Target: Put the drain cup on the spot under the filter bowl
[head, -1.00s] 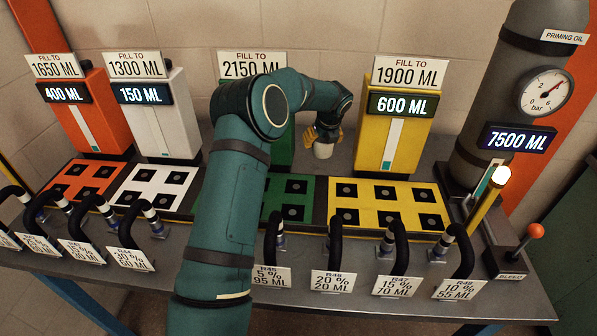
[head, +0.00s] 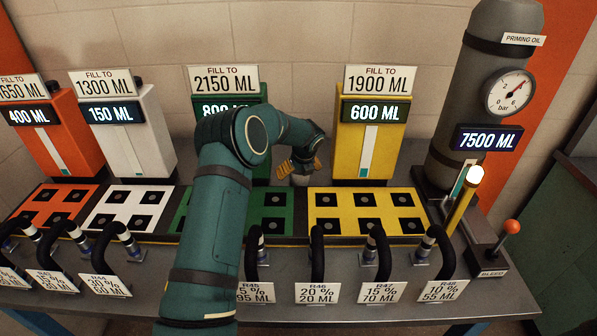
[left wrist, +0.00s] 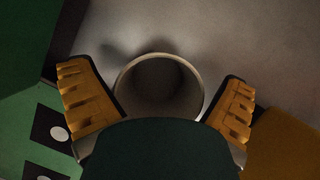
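The drain cup (head: 300,180) is a small pale cup, upright at the back of the bench between the green and yellow units. In the left wrist view its round open rim (left wrist: 158,62) faces me, with grey surface around it. My left gripper (head: 301,166) is directly above and around the cup. Its two yellow fingers (left wrist: 158,100) are spread on either side of the rim, with a narrow gap showing at each side. My palm hides the near part of the cup. I cannot make out the filter bowl or the marked spot. My right gripper is not in view.
The yellow unit (head: 370,140) stands just right of the cup, the green unit (head: 262,150) just left, partly behind my arm. Coloured mats such as the yellow one (head: 345,212) lie in front. Black hoses (head: 317,255) line the front edge. A grey tank (head: 465,120) stands right.

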